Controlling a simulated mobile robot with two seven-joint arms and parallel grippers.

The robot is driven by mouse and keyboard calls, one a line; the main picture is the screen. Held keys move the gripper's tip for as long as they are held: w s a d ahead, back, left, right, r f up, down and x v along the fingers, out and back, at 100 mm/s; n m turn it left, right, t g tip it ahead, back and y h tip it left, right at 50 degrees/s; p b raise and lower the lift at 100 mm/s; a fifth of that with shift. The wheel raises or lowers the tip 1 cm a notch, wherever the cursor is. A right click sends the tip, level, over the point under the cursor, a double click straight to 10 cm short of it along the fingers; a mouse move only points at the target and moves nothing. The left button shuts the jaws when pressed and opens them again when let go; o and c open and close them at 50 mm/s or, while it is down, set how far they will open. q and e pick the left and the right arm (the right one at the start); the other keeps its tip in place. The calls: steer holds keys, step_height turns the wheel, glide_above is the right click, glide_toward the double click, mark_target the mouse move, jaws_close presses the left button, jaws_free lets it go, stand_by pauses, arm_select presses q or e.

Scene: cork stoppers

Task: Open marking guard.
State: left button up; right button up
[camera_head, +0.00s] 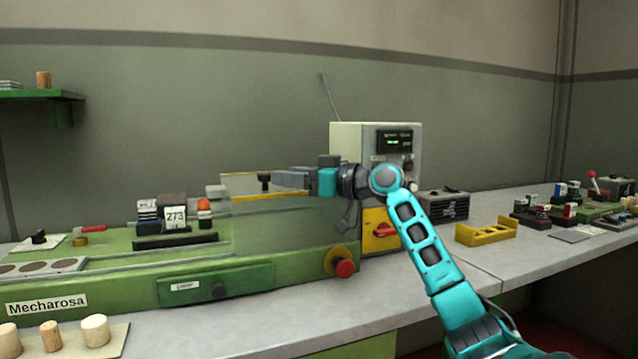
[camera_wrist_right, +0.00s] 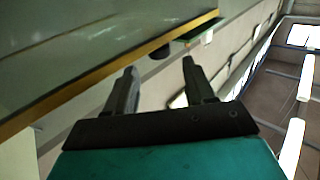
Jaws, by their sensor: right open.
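The marking guard (camera_head: 247,197) is a clear panel with yellow edging on the green Mecharosa machine (camera_head: 305,253). It stands left of the control box. A black knob (camera_head: 264,180) sits on its front side; in the right wrist view the dark knob (camera_wrist_right: 161,51) lies just beyond my fingertips, beside the guard's yellow edge (camera_wrist_right: 100,75). My right gripper (camera_head: 281,180) points left at the knob from the right. Its two fingers (camera_wrist_right: 159,68) are apart with nothing held between them. I cannot tell whether a finger touches the knob. My left gripper is out of view.
The grey control box (camera_head: 347,146) with a green display stands close behind my right wrist. A red stop button (camera_head: 345,269) is on the machine's front. A date block (camera_head: 175,216) stands at left. A yellow holder (camera_head: 486,232) sits on the bench at right.

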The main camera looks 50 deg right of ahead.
steer(key=v, duration=0.6)
steer(key=shift+b, duration=0.3)
